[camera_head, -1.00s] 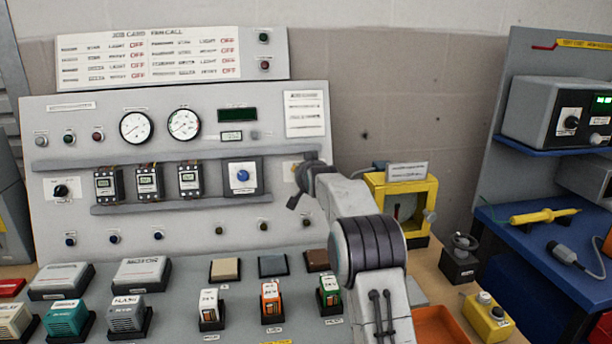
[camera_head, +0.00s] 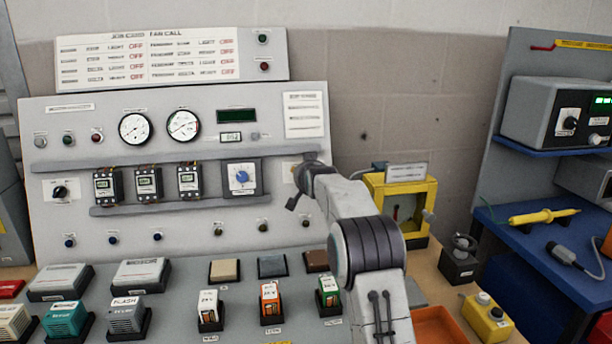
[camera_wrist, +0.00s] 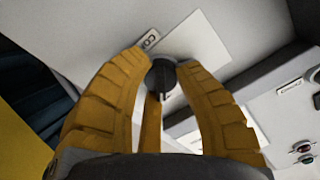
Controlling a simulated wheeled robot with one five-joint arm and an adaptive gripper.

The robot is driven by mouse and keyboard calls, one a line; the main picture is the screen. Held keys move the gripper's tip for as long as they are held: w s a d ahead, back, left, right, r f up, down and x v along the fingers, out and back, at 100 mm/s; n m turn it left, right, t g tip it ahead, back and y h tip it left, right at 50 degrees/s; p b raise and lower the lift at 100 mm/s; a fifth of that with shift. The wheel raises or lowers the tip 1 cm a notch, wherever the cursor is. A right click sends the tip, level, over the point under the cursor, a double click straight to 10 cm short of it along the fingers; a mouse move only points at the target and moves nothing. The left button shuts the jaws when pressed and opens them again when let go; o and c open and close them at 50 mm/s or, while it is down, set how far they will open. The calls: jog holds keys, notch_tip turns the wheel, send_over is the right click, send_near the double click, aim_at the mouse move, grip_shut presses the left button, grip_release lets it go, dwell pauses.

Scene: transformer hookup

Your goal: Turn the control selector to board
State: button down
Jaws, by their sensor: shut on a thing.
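The control selector is a dark round knob (camera_wrist: 162,72) on a white plate (camera_wrist: 195,48) on the grey panel. In the wrist view a small label beside it shows the letters "CO", the rest being cut off or hidden. My gripper (camera_wrist: 163,68) has its yellow fingers closed around the knob, one on each side. In the head view the white plate (camera_head: 288,172) shows only in part, and my gripper (camera_head: 296,196) and wrist hide the knob. I cannot read which position the selector is in.
The grey panel carries two gauges (camera_head: 183,125), several breakers (camera_head: 148,185), a blue dial (camera_head: 241,177) and another black knob (camera_head: 60,191). A ledge (camera_head: 175,202) runs below the breakers. A yellow-framed box (camera_head: 421,190) stands right of my arm, and blocks stand on the lower desk.

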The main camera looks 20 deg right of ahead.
jog(key=shift+a+f, duration=0.3)
jog(key=shift+f, duration=0.2)
jog(key=c, duration=1.2)
grip_release()
jog(key=shift+a, duration=0.15)
jog(key=o, duration=0.3)
jog(key=shift+w+r, duration=0.1)
jog(key=shift+r, duration=0.05)
jog(key=shift+o, duration=0.2)
jog(key=shift+r, duration=0.1)
jog(key=shift+d, duration=0.2)
jog(key=shift+r, duration=0.1)
jog(key=shift+s+a+r, duration=0.1)
jog(key=shift+s+r, duration=0.15)
jog(key=shift+s, duration=0.35)
jog(key=v, duration=1)
jog(key=shift+s, duration=0.35)
jog(key=shift+a, duration=0.1)
